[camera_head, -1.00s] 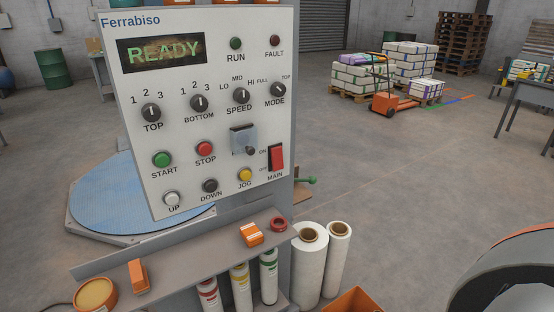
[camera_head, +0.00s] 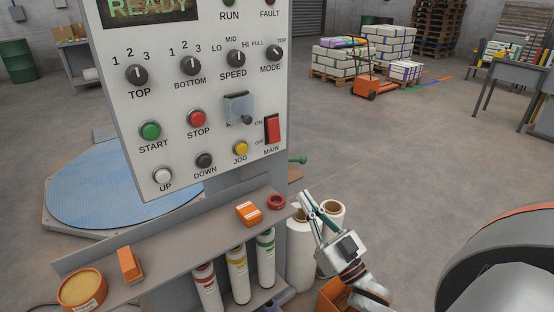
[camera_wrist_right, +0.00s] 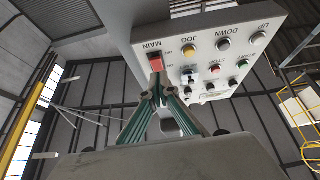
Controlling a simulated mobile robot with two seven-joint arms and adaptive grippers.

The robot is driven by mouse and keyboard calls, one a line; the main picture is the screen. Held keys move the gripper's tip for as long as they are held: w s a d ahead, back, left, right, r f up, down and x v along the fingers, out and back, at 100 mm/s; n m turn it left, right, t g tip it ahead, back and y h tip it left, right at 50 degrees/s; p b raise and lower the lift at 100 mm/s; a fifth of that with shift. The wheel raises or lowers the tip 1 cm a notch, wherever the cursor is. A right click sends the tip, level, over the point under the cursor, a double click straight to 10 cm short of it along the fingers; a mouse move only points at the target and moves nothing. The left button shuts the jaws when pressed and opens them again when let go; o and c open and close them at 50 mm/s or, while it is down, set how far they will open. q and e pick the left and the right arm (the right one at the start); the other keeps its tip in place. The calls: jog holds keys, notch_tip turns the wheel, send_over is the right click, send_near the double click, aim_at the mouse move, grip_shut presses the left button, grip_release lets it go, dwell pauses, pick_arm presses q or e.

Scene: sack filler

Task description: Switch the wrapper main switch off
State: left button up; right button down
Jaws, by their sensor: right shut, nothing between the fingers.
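The wrapper main switch (camera_head: 273,129) is a red rocker at the lower right of the white control panel (camera_head: 130,102), between small ON and OFF labels. Which way it is tipped I cannot tell. In the head view my right gripper (camera_head: 304,198) is shut and empty, below and to the right of the switch and apart from it. In the right wrist view the panel hangs upside down, and the shut fingertips (camera_wrist_right: 158,84) point towards the red switch (camera_wrist_right: 156,62), overlapping its near edge in the picture. My left gripper is not in view.
Beside the switch are the yellow JOG button (camera_head: 240,149) and a clear flap (camera_head: 239,109). A shelf (camera_head: 185,228) below holds an orange box (camera_head: 249,213) and a red ring (camera_head: 276,202). White film rolls (camera_head: 299,258) stand beneath my right gripper.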

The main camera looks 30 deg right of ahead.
jog(key=r, duration=0.1)
jog(key=d+r+t, duration=0.1)
jog(key=shift+s+r+y, duration=0.3)
jog(key=shift+s+r, duration=0.05)
jog(key=shift+s, duration=0.05)
jog(key=p, duration=0.2)
send_near(273, 139)
notch_tip(273, 139, up, 4)
jog(key=w, duration=0.3)
jog(key=shift+w+a+f+b, duration=0.1)
jog(key=shift+w+f+b, duration=0.2)
jog(key=shift+w+f, duration=0.1)
jog(key=shift+w, duration=0.4)
